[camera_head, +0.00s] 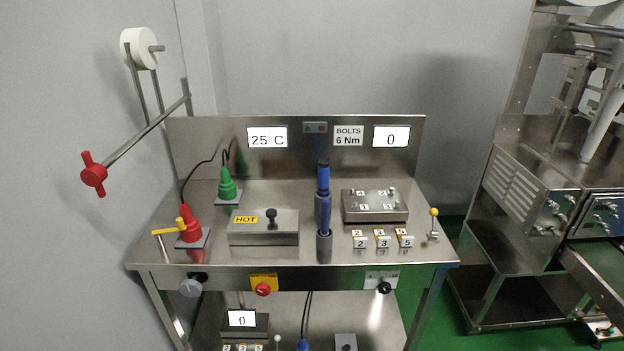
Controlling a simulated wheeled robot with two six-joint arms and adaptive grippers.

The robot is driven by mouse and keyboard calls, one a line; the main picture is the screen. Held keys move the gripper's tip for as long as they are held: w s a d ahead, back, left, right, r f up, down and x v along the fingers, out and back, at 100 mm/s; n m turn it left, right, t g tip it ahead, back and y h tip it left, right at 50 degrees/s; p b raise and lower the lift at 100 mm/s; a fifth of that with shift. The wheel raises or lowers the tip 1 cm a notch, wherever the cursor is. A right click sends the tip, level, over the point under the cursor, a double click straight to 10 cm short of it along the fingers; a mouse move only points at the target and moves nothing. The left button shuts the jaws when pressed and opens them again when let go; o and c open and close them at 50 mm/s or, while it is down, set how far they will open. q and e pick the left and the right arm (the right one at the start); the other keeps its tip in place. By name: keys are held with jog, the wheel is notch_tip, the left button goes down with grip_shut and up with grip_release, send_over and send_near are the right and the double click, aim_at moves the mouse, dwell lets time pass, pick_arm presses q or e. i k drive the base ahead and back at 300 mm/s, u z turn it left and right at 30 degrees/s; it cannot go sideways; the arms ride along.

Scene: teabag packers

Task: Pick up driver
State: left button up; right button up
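The driver appears to be the blue upright tool (323,181) near the middle of the steel workbench (215,259). It stands vertically, with its lower end in a grey cylindrical holder (324,247) at the front of the bench top. A second grey cylinder shows just behind it, partly hidden by the blue tool. Neither of my grippers is in view, and nothing is touching the driver.
A steel box marked HOT (264,228) stands left of the driver, and a bolt plate (375,206) right of it. Red (190,230) and green (228,187) plugs stand at left. Numbered blocks (382,240) and a yellow-knobbed lever (433,226) are at right.

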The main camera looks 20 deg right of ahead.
aim_at(322, 164)
jog(key=u, duration=3.25)
jog(key=k, duration=1.45)
jog(key=z, duration=1.35)
